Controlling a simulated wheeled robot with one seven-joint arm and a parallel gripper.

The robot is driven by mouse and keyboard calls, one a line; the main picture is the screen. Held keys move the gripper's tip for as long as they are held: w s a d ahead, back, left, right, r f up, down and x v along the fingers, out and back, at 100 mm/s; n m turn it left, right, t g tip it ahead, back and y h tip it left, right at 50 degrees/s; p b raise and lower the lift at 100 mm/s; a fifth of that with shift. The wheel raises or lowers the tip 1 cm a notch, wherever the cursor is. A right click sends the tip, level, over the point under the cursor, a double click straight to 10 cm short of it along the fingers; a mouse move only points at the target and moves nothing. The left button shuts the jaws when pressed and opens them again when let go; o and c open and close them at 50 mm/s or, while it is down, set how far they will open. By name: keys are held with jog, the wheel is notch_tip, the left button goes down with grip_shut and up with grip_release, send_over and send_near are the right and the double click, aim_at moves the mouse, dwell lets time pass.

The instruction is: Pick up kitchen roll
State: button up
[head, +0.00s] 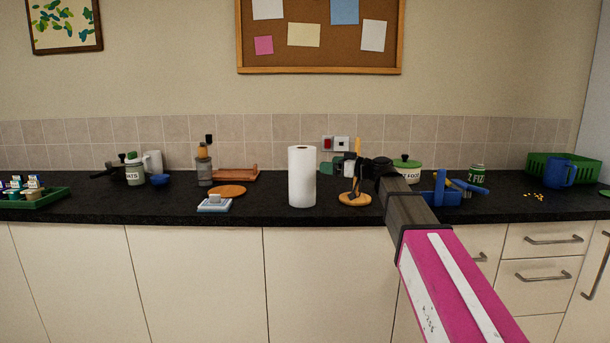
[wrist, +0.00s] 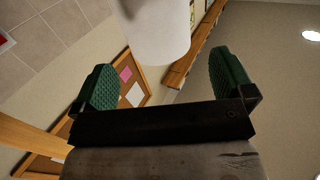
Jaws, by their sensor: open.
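The kitchen roll (head: 302,178) is a plain white cylinder standing upright on the black countertop, near the middle of the head view. My gripper (head: 335,168) is just to the right of the roll's upper half in that view. In the wrist view my gripper (wrist: 164,78) is open, with its two green finger pads apart and nothing between their tips. The white roll (wrist: 158,32) shows ahead of the fingers there, roughly between them in line. Its far end is cut off by the top of the picture. I cannot tell the exact gap to it.
A round wooden stand (head: 354,199) with utensils is close right of the roll, under my arm. A blue-white scale-like item (head: 215,204), round orange board (head: 228,191) and wooden tray (head: 235,175) lie left. The black countertop (head: 268,209) is clear just left of the roll.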

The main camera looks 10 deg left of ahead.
aim_at(306, 156)
jog(key=shift+w+r+x, duration=0.1)
jog(key=shift+r+x, duration=0.2)
jog(key=shift+x, duration=1.55)
jog(key=shift+w+r+x, duration=0.1)
jog(key=shift+r+x, duration=0.15)
jog(key=shift+x, duration=1.65)
jog(key=shift+w+r+x, duration=0.15)
jog(key=shift+r+x, duration=0.15)
jog(key=shift+x, duration=1.55)
jog(key=shift+d, duration=0.15)
jog(key=c, duration=1)
jog(key=shift+o, duration=0.2)
